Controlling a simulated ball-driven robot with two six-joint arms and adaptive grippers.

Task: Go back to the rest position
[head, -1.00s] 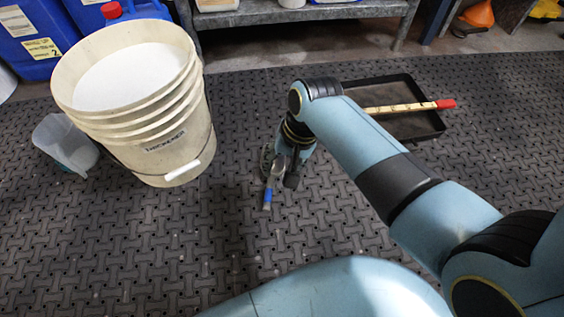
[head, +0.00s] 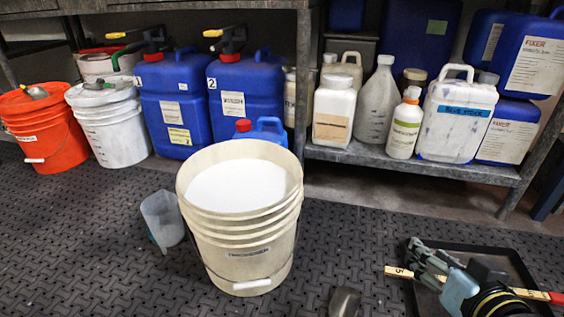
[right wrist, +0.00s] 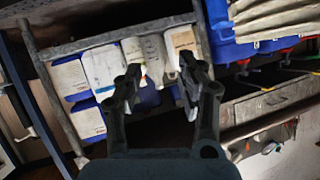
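My right gripper (head: 430,262) is at the lower right of the head view, above the black tray, with its arm coming in from the bottom right. In the right wrist view the two fingers of my right gripper (right wrist: 160,70) are apart with nothing between them; the shelf with bottles is behind. My left gripper is not in view.
A cream bucket (head: 250,258) of white powder stands mid-floor, with a clear jug (head: 161,220) beside it. A grey object (head: 344,301), cut off by the lower edge, lies on the mat. A shelf (head: 420,168) stands behind.

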